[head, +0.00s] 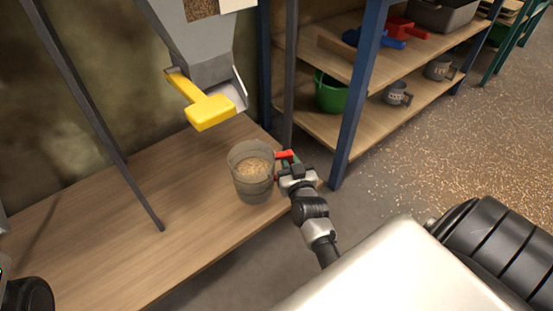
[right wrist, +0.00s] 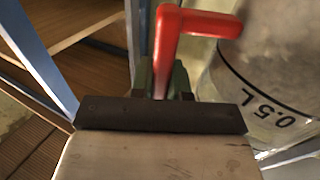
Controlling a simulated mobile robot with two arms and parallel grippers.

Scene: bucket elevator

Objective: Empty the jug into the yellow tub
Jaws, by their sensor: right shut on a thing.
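The jug (head: 252,188) is a clear, round vessel with tan grain in it and a red handle (head: 284,155). It is upright over the right end of the wooden bench; I cannot tell whether its base touches the bench. My right gripper (head: 289,171) is shut on the red handle, at the jug's right side. In the right wrist view the red handle (right wrist: 194,24) rises from between the jaws, beside the jug wall (right wrist: 270,75) with its 0.5 L mark. No yellow tub shows in either view. My left gripper is out of view.
A grey hopper (head: 200,45) with a yellow-handled slide (head: 208,108) hangs above the bench (head: 120,235), left of the jug. A blue-posted shelf (head: 318,125) behind holds a green bucket (head: 330,92), mugs and scoops. Grain litters the floor (head: 450,140) at right. The bench's left part is mostly clear.

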